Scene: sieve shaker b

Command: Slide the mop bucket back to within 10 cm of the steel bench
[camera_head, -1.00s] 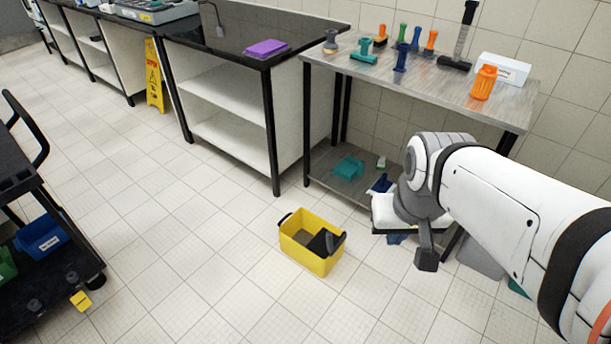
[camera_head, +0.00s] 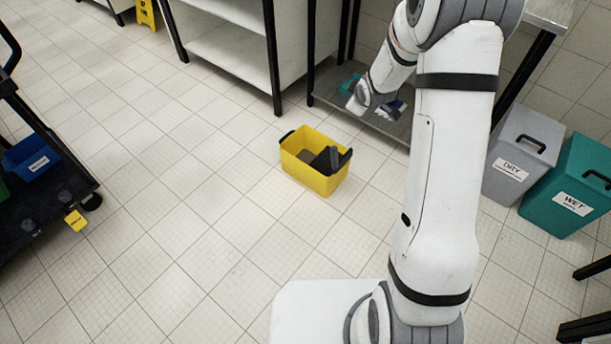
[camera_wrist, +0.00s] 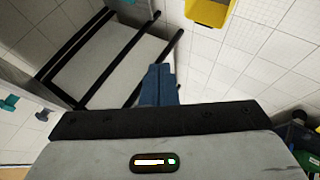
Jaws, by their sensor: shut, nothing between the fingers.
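The yellow mop bucket (camera_head: 308,177) stands upright on the tiled floor, with a dark insert in its right part. It also shows at the top edge of the wrist view (camera_wrist: 208,12), cut off. The steel bench (camera_head: 546,12) is behind and right of it; its lower shelf (camera_head: 330,94) shows, and floor tiles separate bucket and bench. My gripper (camera_wrist: 158,82) is shut and empty in the wrist view, apart from the bucket. In the head view my wrist is near the bench's lower shelf, and the fingers cannot be made out.
A black-framed bench with white shelves (camera_head: 226,52) stands left of the steel bench. Grey DRY (camera_head: 515,155) and teal WET (camera_head: 570,188) bins stand at right. A black cart (camera_head: 50,215) is at left. Floor left of and in front of the bucket is clear.

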